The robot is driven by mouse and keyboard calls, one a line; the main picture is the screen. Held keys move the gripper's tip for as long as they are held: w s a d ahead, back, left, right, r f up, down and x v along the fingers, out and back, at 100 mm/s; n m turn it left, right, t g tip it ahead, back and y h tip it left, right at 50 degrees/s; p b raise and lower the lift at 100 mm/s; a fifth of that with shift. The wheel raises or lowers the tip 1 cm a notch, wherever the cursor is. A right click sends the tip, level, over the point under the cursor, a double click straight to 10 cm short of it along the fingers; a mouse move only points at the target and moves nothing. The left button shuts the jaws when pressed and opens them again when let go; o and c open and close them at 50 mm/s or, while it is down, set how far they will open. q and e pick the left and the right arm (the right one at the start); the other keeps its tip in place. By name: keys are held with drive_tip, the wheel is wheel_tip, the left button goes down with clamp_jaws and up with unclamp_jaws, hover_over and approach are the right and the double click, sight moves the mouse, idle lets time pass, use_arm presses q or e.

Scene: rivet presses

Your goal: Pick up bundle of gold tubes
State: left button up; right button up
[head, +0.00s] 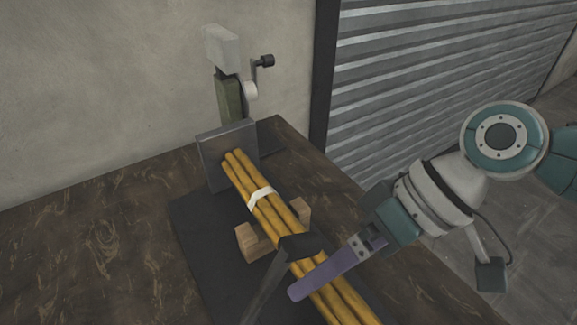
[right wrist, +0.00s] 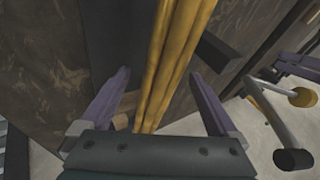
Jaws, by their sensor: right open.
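A bundle of long gold tubes (head: 275,217) with a white band (head: 260,194) slants from a grey metal plate down to the lower edge of the head view. The tubes (right wrist: 176,60) also run up the middle of the right wrist view. My right gripper (head: 291,270) is at the near part of the bundle, with one purple finger across it in the head view. In the right wrist view the gripper (right wrist: 160,78) is open, its fingers apart on either side of the tubes. Contact cannot be told. My left gripper is not seen for certain.
A press with a crank handle (head: 265,60) stands behind the grey plate (head: 212,158). Wooden blocks (head: 248,243) lie beside the tubes on a dark mat (head: 196,232). A dark bar (head: 263,288) slants near the tubes. The wooden table (head: 110,250) is clear at left.

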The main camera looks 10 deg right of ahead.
clamp_jaws()
idle(0.8)
drive_tip(key=shift+r, duration=0.1)
